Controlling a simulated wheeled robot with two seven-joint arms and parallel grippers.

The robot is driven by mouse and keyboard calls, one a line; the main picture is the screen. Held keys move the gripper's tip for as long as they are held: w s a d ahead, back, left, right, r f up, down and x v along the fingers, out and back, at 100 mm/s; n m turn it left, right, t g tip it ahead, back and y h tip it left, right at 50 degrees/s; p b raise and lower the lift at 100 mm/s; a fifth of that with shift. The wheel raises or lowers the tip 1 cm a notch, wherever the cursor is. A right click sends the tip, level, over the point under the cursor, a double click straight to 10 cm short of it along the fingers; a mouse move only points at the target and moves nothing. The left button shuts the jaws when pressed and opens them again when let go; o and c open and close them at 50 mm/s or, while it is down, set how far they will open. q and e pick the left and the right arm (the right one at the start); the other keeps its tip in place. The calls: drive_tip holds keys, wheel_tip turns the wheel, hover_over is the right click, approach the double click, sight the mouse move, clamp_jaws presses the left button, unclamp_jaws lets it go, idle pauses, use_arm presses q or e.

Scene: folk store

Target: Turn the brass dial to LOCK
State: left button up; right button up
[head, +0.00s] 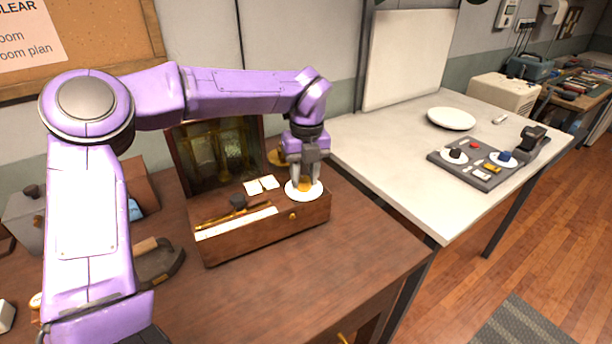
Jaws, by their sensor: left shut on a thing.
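A wooden box (262,240) with a raised panel of brass works (222,155) at its back stands on the brown desk. A white round plate (291,193) sits on the box's top at the right end, with the brass dial (304,187) at its middle. My left gripper (304,180) reaches down from above and is shut on the brass dial. The fingers hide much of the dial, and no LOCK mark or pointer can be read. My right gripper is not in view.
A dark knob (238,201), a brass rod and pale cards (262,185) are on the box top. A wooden-handled tool (157,262) lies left of it. The desk's front right is clear.

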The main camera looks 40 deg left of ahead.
sight(305, 178)
use_arm(q)
drive_tip(key=shift+a, duration=0.1)
drive_tip(key=o, duration=1)
drive_tip(key=shift+a, duration=0.1)
drive_tip(key=shift+o, duration=0.2)
drive_tip(key=shift+r, duration=0.1)
wheel_tip(305, 178, up, 10)
drive_tip(key=shift+w+r, duration=0.15)
drive_tip(key=shift+d, duration=0.2)
